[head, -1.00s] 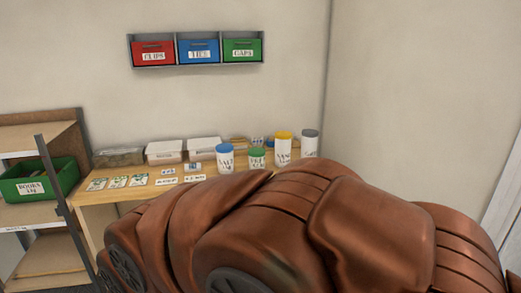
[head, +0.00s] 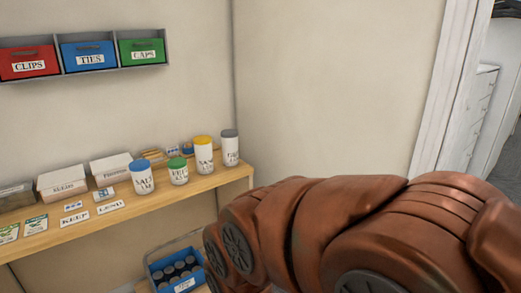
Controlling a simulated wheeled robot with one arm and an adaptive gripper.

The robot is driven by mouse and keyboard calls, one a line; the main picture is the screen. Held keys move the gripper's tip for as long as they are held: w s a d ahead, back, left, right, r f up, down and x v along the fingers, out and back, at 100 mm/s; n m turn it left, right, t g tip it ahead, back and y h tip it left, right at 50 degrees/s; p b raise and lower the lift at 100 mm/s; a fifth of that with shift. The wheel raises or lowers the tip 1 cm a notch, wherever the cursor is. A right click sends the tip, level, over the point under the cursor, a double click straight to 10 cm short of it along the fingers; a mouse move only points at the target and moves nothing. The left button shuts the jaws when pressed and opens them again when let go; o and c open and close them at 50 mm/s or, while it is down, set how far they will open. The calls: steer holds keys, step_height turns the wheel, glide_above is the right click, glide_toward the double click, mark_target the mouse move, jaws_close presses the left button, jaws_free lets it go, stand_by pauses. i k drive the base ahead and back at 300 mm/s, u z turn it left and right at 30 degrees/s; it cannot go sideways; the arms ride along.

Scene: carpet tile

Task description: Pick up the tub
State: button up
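In the head view several white lidded tubs stand upright at the right end of the wooden bench. They are a blue-lidded tub (head: 142,180), a green-lidded tub (head: 178,173), a taller yellow-lidded tub (head: 204,156) and a grey-lidded tub (head: 230,149). Each has a dark printed label, only partly readable. The frames do not show which one the task means. My copper-coloured arm fills the lower right, clear of the tubs in the picture. My gripper is not in view.
Cardboard boxes (head: 63,184) and label cards (head: 110,207) lie left along the bench (head: 60,231). Below stands a blue crate (head: 156,278) of dark-topped containers. Red, blue and green bins (head: 88,56) hang on the wall. A white door frame (head: 449,80) is at the right.

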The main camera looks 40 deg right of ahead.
mark_target(203, 148)
steer(key=z, duration=0.9)
steer(key=k, duration=0.3)
steer(key=u, duration=1.45)
steer(key=i, duration=0.95)
steer(key=z, duration=0.4)
steer(key=i, duration=0.95)
steer(key=z, duration=0.85)
steer(key=i, duration=0.55)
steer(key=u, duration=0.05)
